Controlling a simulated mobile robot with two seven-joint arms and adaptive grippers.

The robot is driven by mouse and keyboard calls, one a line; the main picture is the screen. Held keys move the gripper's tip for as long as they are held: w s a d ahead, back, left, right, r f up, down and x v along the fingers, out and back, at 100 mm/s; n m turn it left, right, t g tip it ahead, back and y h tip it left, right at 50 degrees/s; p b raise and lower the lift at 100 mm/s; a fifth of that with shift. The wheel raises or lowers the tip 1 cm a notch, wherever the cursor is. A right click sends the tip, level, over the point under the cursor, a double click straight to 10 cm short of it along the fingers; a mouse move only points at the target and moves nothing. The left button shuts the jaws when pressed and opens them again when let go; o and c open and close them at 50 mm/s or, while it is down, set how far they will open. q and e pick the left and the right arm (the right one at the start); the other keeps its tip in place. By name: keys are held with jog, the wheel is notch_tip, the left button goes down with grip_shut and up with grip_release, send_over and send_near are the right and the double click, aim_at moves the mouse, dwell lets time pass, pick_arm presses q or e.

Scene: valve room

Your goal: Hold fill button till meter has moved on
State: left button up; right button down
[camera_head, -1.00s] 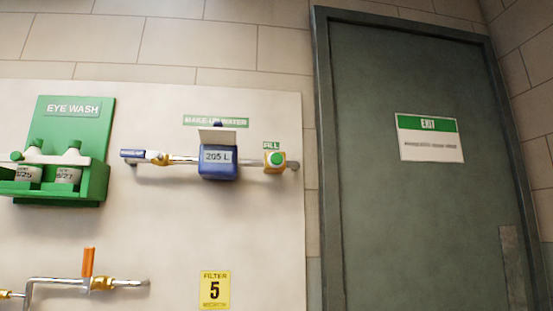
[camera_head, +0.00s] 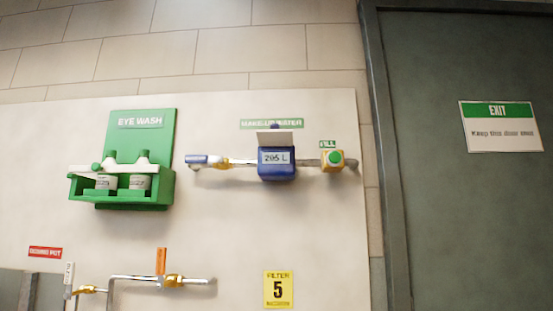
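The green fill button (camera_head: 335,157) sits on a yellow box at the right end of the make-up water pipe, under a small green FILL label (camera_head: 327,144). The blue meter (camera_head: 277,171) is on the same pipe just left of it, with its lid up. Its display appears to read 205 L. A green MAKE-UP WATER label (camera_head: 271,124) is above the meter. Neither gripper shows in the head view, and nothing touches the button.
Left of the meter is a green eye wash station (camera_head: 122,190) with two bottles. Below are an orange-handled valve (camera_head: 161,262), a red dosing pot sign (camera_head: 45,252) and a yellow FILTER 5 sign (camera_head: 278,289). A dark green door (camera_head: 440,220) with an EXIT sign (camera_head: 499,127) is at right.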

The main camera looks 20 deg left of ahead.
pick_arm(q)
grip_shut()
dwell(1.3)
